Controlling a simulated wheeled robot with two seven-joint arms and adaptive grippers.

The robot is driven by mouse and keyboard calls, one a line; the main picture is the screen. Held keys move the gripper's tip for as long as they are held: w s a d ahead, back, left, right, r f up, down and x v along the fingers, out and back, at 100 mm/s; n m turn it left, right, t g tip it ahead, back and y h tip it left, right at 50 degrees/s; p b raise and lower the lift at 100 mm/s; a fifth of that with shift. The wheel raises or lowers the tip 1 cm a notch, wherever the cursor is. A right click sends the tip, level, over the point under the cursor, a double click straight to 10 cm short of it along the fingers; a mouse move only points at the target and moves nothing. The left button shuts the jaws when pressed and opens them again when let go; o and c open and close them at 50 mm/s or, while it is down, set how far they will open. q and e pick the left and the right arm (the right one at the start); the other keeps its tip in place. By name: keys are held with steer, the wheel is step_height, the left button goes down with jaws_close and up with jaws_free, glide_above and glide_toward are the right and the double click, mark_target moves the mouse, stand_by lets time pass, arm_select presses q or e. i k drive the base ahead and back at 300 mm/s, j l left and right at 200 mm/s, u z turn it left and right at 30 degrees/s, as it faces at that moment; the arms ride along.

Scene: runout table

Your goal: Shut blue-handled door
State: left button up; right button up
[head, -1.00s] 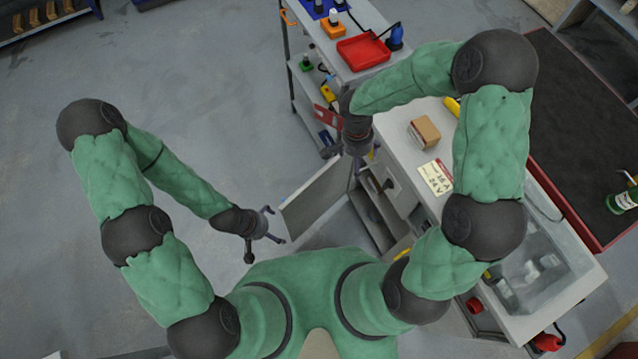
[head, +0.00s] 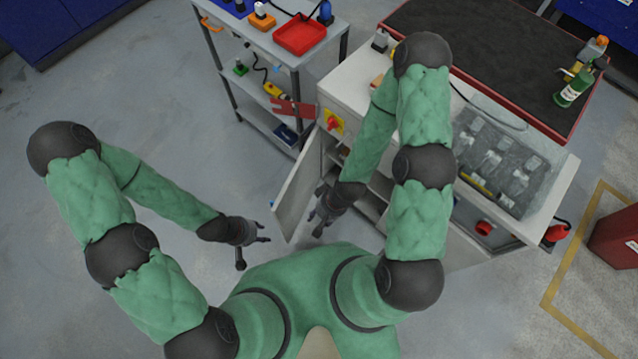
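The cabinet door (head: 299,188) is a pale grey panel that stands swung open from the workbench cabinet (head: 375,205). A thin bluish strip shows along its outer lower edge; I cannot make out the handle clearly. My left gripper (head: 264,232) is left of the door's free edge, apart from it, with its fingers spread and empty. My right gripper (head: 316,222) is on the other side of the door, between the panel and the cabinet opening. Its fingers look spread, and I cannot tell whether they touch the door.
A grey trolley (head: 284,60) with a red tray (head: 300,35) stands behind the door. The bench top carries a dark mat (head: 480,50), a green bottle (head: 574,88) and a clear-covered box (head: 505,160). The floor left of the door is clear.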

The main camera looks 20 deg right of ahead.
mark_target(288, 209)
steer(key=j+z, duration=0.1)
steer(key=z, duration=0.75)
steer(key=j+z, duration=0.1)
steer(key=z, duration=0.35)
steer(key=j+z, duration=0.1)
steer(key=z, duration=0.3)
steer(key=k+z, duration=0.1)
steer(key=z, duration=0.35)
steer(key=j+z, duration=0.1)
steer(key=z, duration=0.3)
steer(key=k+z, duration=0.15)
steer(key=z, duration=0.2)
steer(key=k+j+z, duration=0.1)
steer(key=z, duration=0.3)
steer(key=k+z, duration=0.1)
steer(key=z, duration=0.3)
steer(key=k+j, duration=0.1)
steer(key=k, duration=0.25)
steer(key=k+j, duration=0.1)
steer(key=k, duration=0.3)
steer(key=k+u, duration=0.15)
steer(key=u, duration=0.3)
steer(key=k+u, duration=0.2)
steer(key=u, duration=0.25)
steer(key=k+u, duration=0.15)
steer(key=u, duration=0.35)
steer(key=k+j+u, duration=0.15)
steer(key=u, duration=0.3)
steer(key=i+j+u, duration=0.35)
steer(key=j, duration=0.1)
